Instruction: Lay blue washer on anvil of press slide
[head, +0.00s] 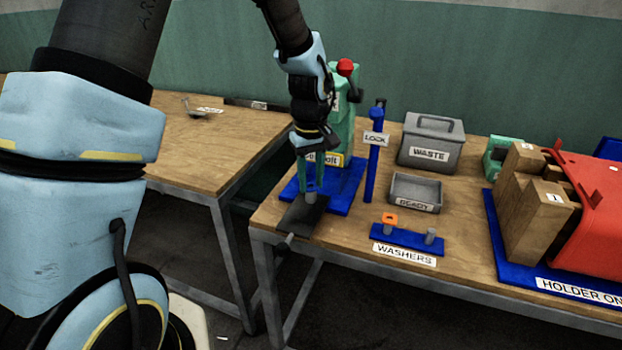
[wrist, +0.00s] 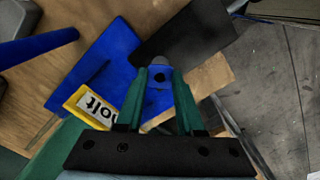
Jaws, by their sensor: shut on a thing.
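My gripper (head: 312,178) is above the front of the green press (head: 343,135), pointing down. Its green fingers show in the wrist view (wrist: 160,88), shut on the blue washer (wrist: 160,77), whose dark hole is visible. The washer is hard to make out in the head view. The dark press slide (head: 301,217) sticks out of the press's blue base towards the table's front edge. The grey anvil (head: 310,198) stands on the slide just below my fingertips. In the wrist view, a grey rounded top (wrist: 159,60) shows just beyond the washer. I cannot tell whether they touch.
A blue LOCK post (head: 373,160) stands right of the press. The blue WASHERS rack (head: 408,238) carries an orange washer (head: 390,219) and a bare grey peg. The READY tray (head: 416,180), WASTE bin (head: 431,128) and a red holder (head: 590,215) stand further right.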

